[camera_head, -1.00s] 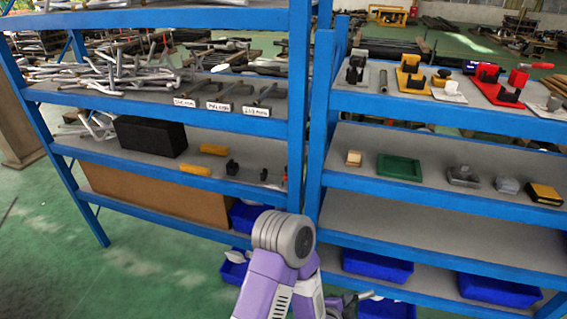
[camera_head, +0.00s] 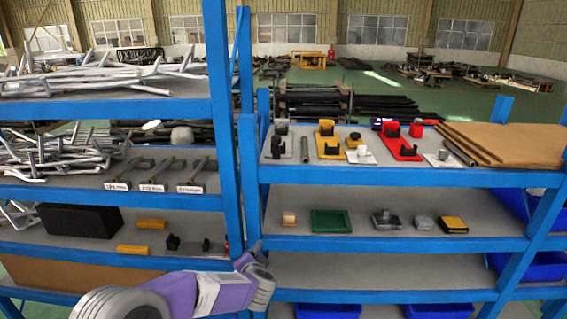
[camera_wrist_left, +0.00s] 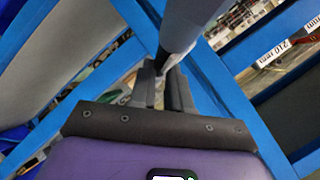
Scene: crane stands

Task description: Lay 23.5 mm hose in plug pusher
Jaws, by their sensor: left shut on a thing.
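My left arm comes in from the lower left in the head view, and its gripper (camera_head: 258,248) is small and partly hidden near the blue post between the shelves. In the left wrist view the left gripper (camera_wrist_left: 165,88) is shut on a dark grey tube (camera_wrist_left: 188,25), which runs up out of the picture. Its size cannot be read. On the right rack's upper shelf stand a yellow fixture (camera_head: 327,138), a red fixture (camera_head: 403,148) and a grey plate with a black block (camera_head: 278,142). I cannot tell which is the plug pusher. My right gripper is not in view.
Labelled dark rods (camera_head: 159,170) lie on the left rack. A loose grey cylinder (camera_head: 304,148) and a brown board (camera_head: 510,143) lie on the right upper shelf. A blue post (camera_head: 251,180) stands close to my left gripper. A green tray (camera_head: 332,221) sits on the shelf below.

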